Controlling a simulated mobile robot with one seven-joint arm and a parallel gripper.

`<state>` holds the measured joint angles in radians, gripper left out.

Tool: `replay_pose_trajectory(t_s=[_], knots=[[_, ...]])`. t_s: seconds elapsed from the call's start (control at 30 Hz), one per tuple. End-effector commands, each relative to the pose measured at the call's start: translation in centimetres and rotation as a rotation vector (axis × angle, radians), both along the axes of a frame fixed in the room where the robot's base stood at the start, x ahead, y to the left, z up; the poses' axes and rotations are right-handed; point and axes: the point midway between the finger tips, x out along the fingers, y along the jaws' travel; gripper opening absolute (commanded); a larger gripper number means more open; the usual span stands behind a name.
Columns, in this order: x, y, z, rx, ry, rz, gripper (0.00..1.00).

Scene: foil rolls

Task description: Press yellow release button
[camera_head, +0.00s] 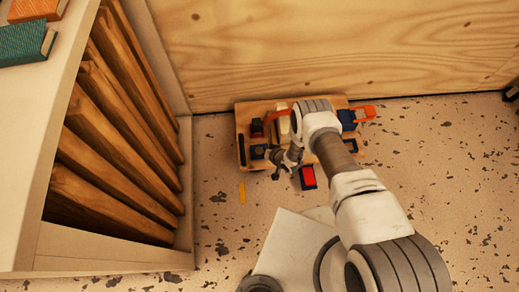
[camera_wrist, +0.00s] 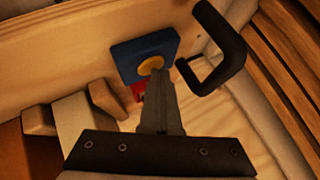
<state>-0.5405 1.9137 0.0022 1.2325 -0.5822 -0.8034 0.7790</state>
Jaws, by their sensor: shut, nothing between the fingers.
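The round yellow button (camera_wrist: 151,65) sits on a square blue block (camera_wrist: 133,48) fixed to a wooden board in the wrist view. My gripper (camera_wrist: 158,80) is shut and empty. Its fingertips overlap the lower edge of the button; I cannot tell whether they touch it. In the head view my gripper (camera_head: 280,166) is at the front of the wooden board (camera_head: 242,122), and the yellow button cannot be made out there.
A black handle (camera_wrist: 225,70) stands close to the right of the fingertips. A red part (camera_wrist: 137,92) shows below the blue block. A slatted shelf (camera_head: 120,150) stands left.

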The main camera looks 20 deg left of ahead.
Motion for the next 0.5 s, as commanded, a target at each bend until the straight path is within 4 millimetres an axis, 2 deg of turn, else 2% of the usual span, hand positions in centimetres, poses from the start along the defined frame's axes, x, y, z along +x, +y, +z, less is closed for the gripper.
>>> replay_pose_trajectory(t_s=[0.17, 0.5], knots=[[-0.1, 0.0, 0.2, -0.002, 0.001, 0.001, 0.00], [-0.1, 0.0, 1.9, 0.000, 0.001, 0.000, 0.00]])
